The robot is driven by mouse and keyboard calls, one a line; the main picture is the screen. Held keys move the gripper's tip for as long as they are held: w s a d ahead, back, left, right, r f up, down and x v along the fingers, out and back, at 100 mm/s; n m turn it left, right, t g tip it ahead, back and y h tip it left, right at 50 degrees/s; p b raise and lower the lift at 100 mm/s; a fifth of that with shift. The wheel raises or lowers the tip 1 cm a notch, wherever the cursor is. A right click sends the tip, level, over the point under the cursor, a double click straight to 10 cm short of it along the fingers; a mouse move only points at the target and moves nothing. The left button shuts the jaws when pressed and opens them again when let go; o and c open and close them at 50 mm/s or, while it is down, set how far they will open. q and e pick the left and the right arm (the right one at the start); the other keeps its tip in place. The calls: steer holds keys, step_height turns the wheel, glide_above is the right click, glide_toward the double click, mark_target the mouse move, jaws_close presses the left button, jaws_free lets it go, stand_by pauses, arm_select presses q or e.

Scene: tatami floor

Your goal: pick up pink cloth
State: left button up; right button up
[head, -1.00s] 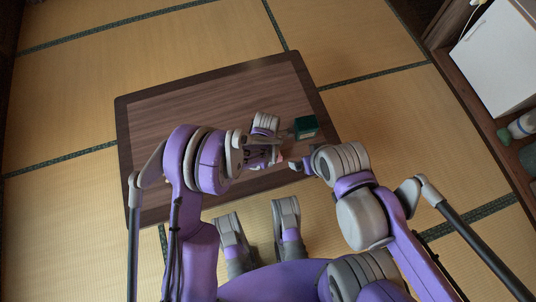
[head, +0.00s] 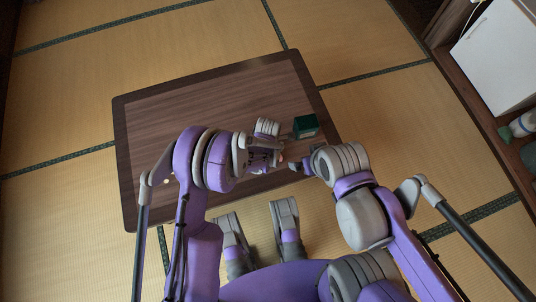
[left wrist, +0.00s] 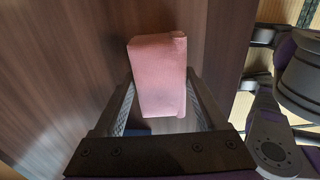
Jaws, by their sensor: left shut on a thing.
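The pink cloth (left wrist: 158,75) is a folded, block-like bundle between the two fingers of my left gripper (left wrist: 160,95) in the left wrist view. The gripper is shut on it, with wood tabletop behind. In the head view my left gripper (head: 280,156) is over the right front part of the table, and only a small pink bit shows there; my arm hides the rest. My right gripper (head: 297,165) is close to its right, near the table's edge. Its fingers are too small and hidden to tell open from shut.
The dark wooden table (head: 190,105) stands on tatami; its left and back parts are clear. A dark green box (head: 306,126) sits on the table's right side, close beyond my grippers. A wooden shelf (head: 480,115) with a white panel (head: 497,55) stands at the right.

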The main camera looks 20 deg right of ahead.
arm_select(q)
step_height(320, 180, up, 10)
steer(key=p, duration=0.2)
steer(key=shift+p, duration=0.35)
